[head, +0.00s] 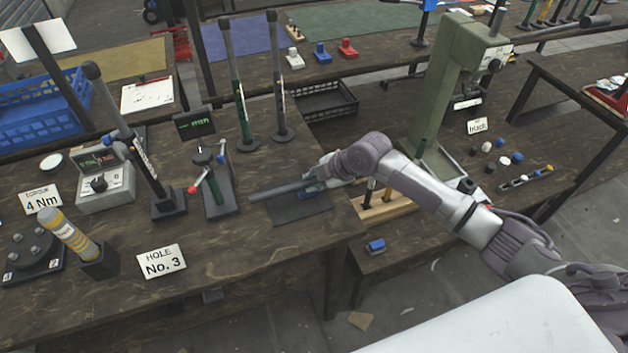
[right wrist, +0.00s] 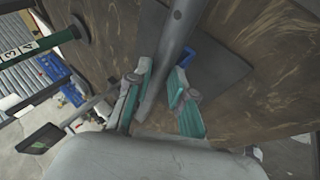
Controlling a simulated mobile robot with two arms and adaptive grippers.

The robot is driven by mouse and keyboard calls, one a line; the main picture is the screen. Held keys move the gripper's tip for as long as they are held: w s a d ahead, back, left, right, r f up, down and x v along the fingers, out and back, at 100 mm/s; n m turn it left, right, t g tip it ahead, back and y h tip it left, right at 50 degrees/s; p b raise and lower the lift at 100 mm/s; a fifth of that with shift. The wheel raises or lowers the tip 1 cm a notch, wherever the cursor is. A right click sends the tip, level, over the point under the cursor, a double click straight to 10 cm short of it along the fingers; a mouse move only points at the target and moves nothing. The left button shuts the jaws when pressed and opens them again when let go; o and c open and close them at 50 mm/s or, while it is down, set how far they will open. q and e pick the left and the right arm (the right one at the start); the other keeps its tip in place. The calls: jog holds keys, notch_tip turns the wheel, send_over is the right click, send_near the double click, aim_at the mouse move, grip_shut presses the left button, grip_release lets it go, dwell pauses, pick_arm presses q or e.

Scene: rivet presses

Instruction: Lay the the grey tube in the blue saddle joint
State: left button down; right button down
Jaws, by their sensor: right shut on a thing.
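The grey tube (head: 282,190) is held roughly level by my right gripper (head: 320,178) over a dark mat on the workbench. In the right wrist view the tube (right wrist: 172,40) runs between the teal fingers of the gripper (right wrist: 157,92), which is shut on it. A blue piece, seemingly the blue saddle joint (head: 308,194), sits on the dark mat just beneath the tube and is partly hidden. In the right wrist view the blue piece (right wrist: 199,50) shows beside the tube. I cannot tell whether they touch. My left gripper is not in view.
The dark mat (head: 300,213) lies at the bench's right edge. A small clamp stand with a red knob (head: 213,190) stands left of the tube's free end. A wooden block with upright tools (head: 385,207) is to the right. A black crate (head: 325,103) is behind.

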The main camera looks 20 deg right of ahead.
jog(key=shift+s+f+g, duration=0.3)
jog(key=shift+s+f, duration=0.15)
jog(key=shift+f, duration=0.35)
jog(key=c, duration=1)
grip_release()
jog(key=shift+o, duration=0.3)
jog(key=shift+w, duration=0.4)
jog(key=shift+d, duration=0.1)
jog(key=shift+s+r, duration=0.1)
jog(key=shift+r, duration=0.1)
jog(key=shift+s+d+r, duration=0.1)
jog(key=shift+d+r, duration=0.05)
jog(key=shift+r, duration=0.15)
jog(key=v, duration=1.1)
jog(key=shift+s, duration=0.2)
